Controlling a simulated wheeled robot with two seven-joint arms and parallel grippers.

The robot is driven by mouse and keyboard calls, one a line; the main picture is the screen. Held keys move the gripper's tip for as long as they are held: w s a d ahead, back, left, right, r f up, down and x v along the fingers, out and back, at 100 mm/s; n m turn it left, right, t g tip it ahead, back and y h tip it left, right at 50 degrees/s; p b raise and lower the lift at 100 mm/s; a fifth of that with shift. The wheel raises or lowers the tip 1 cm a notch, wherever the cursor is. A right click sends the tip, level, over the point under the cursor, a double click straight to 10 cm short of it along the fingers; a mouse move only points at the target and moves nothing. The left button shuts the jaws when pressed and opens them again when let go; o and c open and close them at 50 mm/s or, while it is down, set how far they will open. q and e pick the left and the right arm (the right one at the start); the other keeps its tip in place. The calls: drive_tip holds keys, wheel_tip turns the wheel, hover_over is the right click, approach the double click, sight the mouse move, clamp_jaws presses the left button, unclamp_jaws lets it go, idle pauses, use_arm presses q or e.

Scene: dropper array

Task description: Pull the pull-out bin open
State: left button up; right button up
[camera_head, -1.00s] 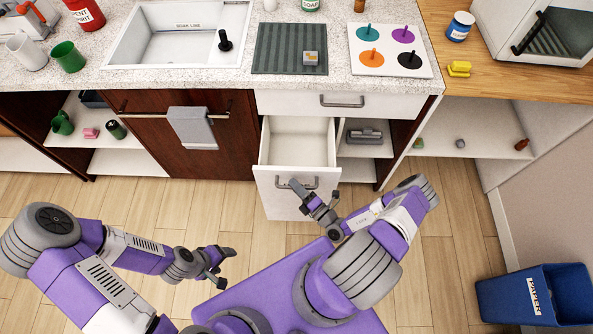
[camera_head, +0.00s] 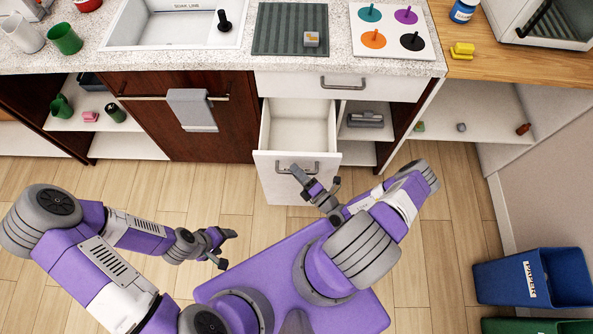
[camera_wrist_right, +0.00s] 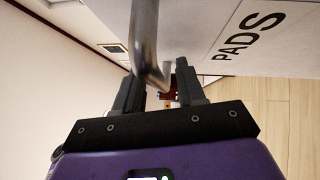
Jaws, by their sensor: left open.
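The pull-out bin (camera_head: 289,185) is a white drawer pulled out from under the counter, with its empty inside visible from above. Its front carries a grey bar handle (camera_head: 313,167) and, in the right wrist view, the letters PADS (camera_wrist_right: 247,38). In the right wrist view the metal handle (camera_wrist_right: 146,45) reaches down near the left finger, and the fingers stand apart. I cannot tell whether they touch it. My left gripper (camera_head: 227,250) is open and empty above the floor, left of my base.
A closed drawer (camera_head: 290,84) is above the bin. A dark wooden cabinet door (camera_head: 150,135) with a hanging towel (camera_head: 192,110) is to its left. Open shelves lie at both sides. A blue bin (camera_head: 505,285) stands at the lower right. Floor in front is free.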

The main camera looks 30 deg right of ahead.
drive_tip(key=r+v, duration=0.1)
drive_tip(key=v, duration=0.6)
drive_tip(key=shift+f, duration=0.45)
drive_tip(key=s+a+r+n+g+y, duration=0.2)
drive_tip(key=a+r+n+g+y, duration=0.1)
drive_tip(key=a+n+g+y, duration=0.65)
drive_tip(key=s+a+f+n+g+h, duration=0.1)
drive_tip(key=s+a+n+g, duration=0.15)
drive_tip(key=n+g, duration=0.4)
drive_tip(key=s+a+n+g+h, duration=0.2)
drive_tip(key=s+n+g, duration=0.15)
drive_tip(key=n, duration=0.55)
drive_tip(key=s+a+f+n+g+h, duration=0.15)
drive_tip(key=s+n+g, duration=0.25)
drive_tip(key=n, duration=0.4)
drive_tip(key=w+d+r+n+t+h, duration=0.1)
drive_tip(key=w+r+n+t+h, duration=0.2)
drive_tip(key=n, duration=1.1)
drive_tip(key=w+t+h, duration=0.2)
drive_tip(key=w, duration=0.3)
drive_tip(key=shift+w+h, duration=0.3)
drive_tip(key=shift+w, duration=0.1)
